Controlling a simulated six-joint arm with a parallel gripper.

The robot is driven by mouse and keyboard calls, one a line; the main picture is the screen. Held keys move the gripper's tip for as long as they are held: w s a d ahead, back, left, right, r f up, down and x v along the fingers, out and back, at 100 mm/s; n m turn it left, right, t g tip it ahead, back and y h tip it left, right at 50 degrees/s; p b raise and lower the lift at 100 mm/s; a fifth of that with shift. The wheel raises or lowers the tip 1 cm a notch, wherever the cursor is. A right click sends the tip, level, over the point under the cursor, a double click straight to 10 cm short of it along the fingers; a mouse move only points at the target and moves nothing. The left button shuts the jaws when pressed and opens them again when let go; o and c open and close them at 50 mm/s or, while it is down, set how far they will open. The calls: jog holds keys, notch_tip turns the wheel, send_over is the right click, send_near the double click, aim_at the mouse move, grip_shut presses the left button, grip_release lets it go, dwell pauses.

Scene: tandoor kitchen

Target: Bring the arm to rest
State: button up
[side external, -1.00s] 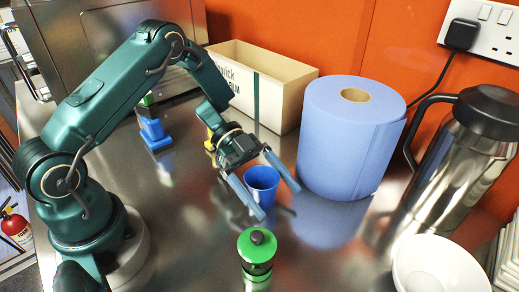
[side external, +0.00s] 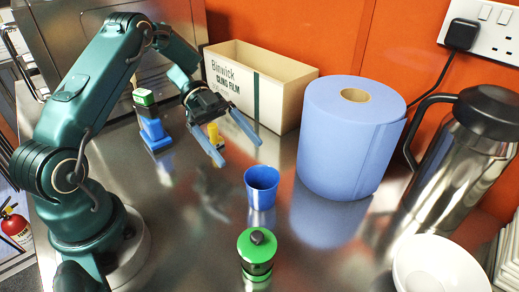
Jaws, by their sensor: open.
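My gripper (side external: 240,151) is open and empty, raised above the steel counter (side external: 190,240) left of centre, with its two blue-grey fingers spread apart. A blue cup (side external: 262,186) stands upright on the counter, to the right of and nearer than my gripper, apart from the fingers. A small yellow object (side external: 214,134) shows between and behind the fingers, partly hidden by them; I cannot tell how far it is from them.
A green-lidded container (side external: 257,255) stands in front. A large blue paper roll (side external: 350,140) and a cling film box (side external: 262,85) stand behind. A steel flask (side external: 465,150) and white bowl (side external: 438,270) are at right. A blue and green stack (side external: 152,128) is left of my gripper.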

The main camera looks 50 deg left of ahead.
jog(key=w+d+r+m+t, duration=0.1)
jog(key=w+d+r+t, duration=0.35)
jog(key=r, duration=0.45)
jog(key=w+d+r+t, duration=0.3)
jog(key=d+r, duration=0.2)
jog(key=r, duration=0.4)
notch_tip(320, 180, up, 11)
jog(key=a+n+t+y, duration=0.3)
jog(key=n+t+y, duration=0.35)
jog(key=t, duration=0.35)
jog(key=s+a+f+n+g+y, duration=0.3)
jog(key=s+a+f+n+y, duration=0.35)
jog(key=n+y, duration=0.35)
jog(key=s+d+f+n+g+h, duration=0.2)
jog(key=s+f+g, duration=0.6)
jog(key=s+f, duration=0.4)
jog(key=shift+s+d+f+n+h, duration=0.35)
jog(key=shift+d+f+h, duration=0.1)
jog(key=shift+d+f, duration=0.2)
